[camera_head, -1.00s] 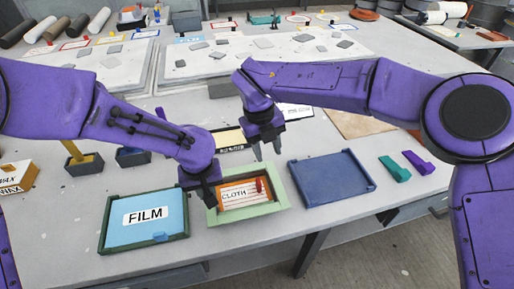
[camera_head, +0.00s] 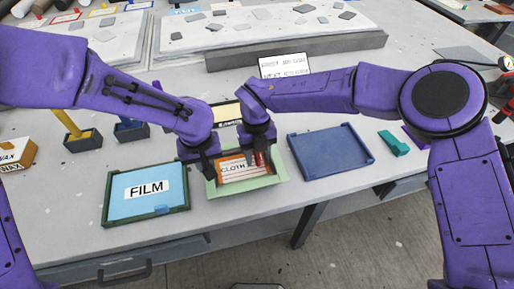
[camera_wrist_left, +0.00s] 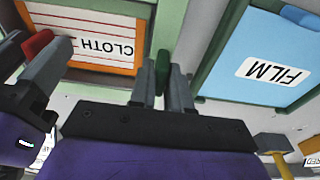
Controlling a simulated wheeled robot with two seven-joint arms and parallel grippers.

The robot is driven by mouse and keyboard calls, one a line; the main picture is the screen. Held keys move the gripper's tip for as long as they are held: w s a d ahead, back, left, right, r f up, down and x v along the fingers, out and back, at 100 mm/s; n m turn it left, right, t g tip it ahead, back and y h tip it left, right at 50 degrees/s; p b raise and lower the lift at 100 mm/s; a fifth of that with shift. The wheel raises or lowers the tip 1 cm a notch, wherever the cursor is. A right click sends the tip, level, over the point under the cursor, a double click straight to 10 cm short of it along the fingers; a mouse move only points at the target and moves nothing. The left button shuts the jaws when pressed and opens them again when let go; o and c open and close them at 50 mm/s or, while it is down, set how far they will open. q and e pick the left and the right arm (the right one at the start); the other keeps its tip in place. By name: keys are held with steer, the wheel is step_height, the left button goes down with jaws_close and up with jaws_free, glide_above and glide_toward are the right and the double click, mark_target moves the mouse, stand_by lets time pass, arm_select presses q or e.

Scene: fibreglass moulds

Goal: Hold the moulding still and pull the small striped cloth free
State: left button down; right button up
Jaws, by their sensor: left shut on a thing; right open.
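The striped cloth (camera_head: 232,174), white with orange-red lines, an orange border and the word CLOTH, lies in a shallow light green tray-like moulding (camera_head: 264,182). In the left wrist view the cloth (camera_wrist_left: 92,62) has a red tab (camera_wrist_left: 38,43) at its side. My left gripper (camera_head: 208,174) is at the moulding's left edge; in the left wrist view it (camera_wrist_left: 162,82) is shut on a dark green upright piece (camera_wrist_left: 162,65). My right gripper (camera_head: 258,162) is open over the cloth's right part, around or beside the red tab; I cannot tell which.
A blue FILM sheet in a dark green tray (camera_head: 111,204) lies to the left. An empty blue tray (camera_head: 330,152) lies to the right, with a teal clip (camera_head: 393,143) beyond it. A text display (camera_head: 284,66) stands behind. The table's front edge is close.

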jaws_close()
steer(key=shift+r, duration=2.5)
steer(key=shift+r, duration=2.5)
arm_select(q)
steer(key=c, duration=1)
jaws_free()
steer(key=shift+d, duration=0.1)
steer(key=shift+w+r, duration=0.1)
steer(key=shift+r, duration=0.1)
arm_select(e)
steer(key=shift+s+a, duration=0.15)
